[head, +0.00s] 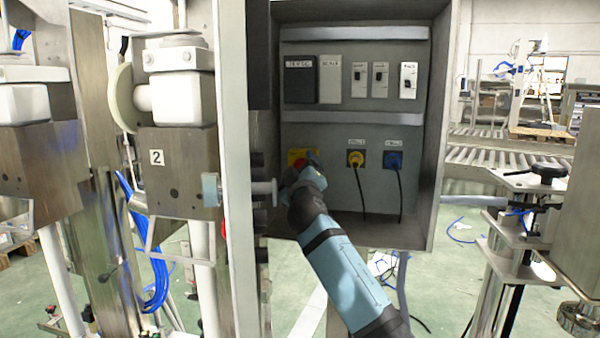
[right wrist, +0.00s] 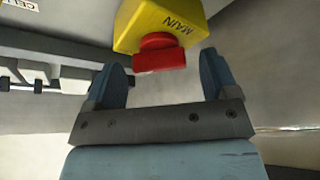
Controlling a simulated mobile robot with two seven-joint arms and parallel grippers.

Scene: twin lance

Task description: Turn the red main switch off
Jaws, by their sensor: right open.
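The red main switch (right wrist: 158,53) sits on a yellow housing marked MAIN (right wrist: 160,22) in the right wrist view. In the head view the yellow housing (head: 296,156) shows at the lower left inside the cabinet, and the red switch is mostly hidden behind my gripper. My right gripper (right wrist: 165,78) is open, with one finger on each side below the red switch. I see gaps between the fingers and the switch in the wrist view. In the head view my right gripper (head: 308,172) reaches into the cabinet. My left gripper is not in view.
The open grey cabinet (head: 440,130) holds breakers (head: 358,77) above, and a yellow socket (head: 356,158) and blue socket (head: 393,160) with plugged cables right of the switch. A pale vertical post (head: 233,150) and a horizontal rod stand close left of my gripper.

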